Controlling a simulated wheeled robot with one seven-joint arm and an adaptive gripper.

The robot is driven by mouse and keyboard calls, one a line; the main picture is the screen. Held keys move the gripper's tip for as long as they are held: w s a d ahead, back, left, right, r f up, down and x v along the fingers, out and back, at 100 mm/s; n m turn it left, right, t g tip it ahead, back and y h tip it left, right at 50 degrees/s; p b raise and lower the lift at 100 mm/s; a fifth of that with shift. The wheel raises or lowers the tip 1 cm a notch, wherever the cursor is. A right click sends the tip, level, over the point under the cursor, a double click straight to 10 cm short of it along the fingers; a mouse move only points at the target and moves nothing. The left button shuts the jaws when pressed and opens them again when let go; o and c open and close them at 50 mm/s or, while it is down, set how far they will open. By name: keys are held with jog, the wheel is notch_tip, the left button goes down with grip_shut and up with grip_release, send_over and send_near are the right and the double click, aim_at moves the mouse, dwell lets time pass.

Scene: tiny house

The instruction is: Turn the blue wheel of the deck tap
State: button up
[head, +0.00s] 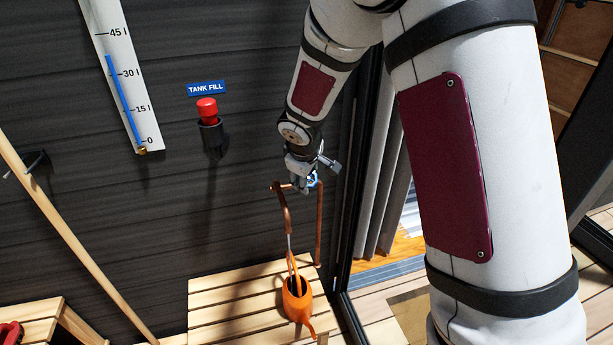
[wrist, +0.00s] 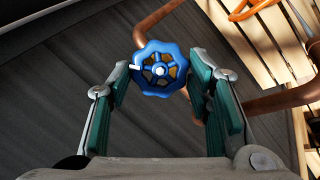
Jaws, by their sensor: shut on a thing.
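The blue wheel (wrist: 160,68) of the deck tap is a lobed, spoked handwheel with a white mark at its left rim in the wrist view. My gripper (wrist: 160,72) has one teal-padded finger on each side of it and is shut on it. In the head view my gripper (head: 303,182) reaches down to the wheel (head: 313,180), which is partly hidden by it. The tap's copper pipe (head: 319,225) rises beside the wall, and its spout (head: 283,208) bends down. A thin pale streak, like water, runs from the spout towards the orange watering can (head: 297,299).
The can stands on a slatted wooden bench (head: 225,300). A red button (head: 207,110) under a "TANK FILL" sign (head: 206,87) and a gauge (head: 122,75), its blue column above 30 l, are on the dark wall. A wooden pole (head: 75,240) leans left. A glass door frame (head: 355,200) is close right.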

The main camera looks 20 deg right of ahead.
jog(key=o, duration=1.1)
jog(key=shift+o, duration=0.2)
jog(key=v, duration=1.2)
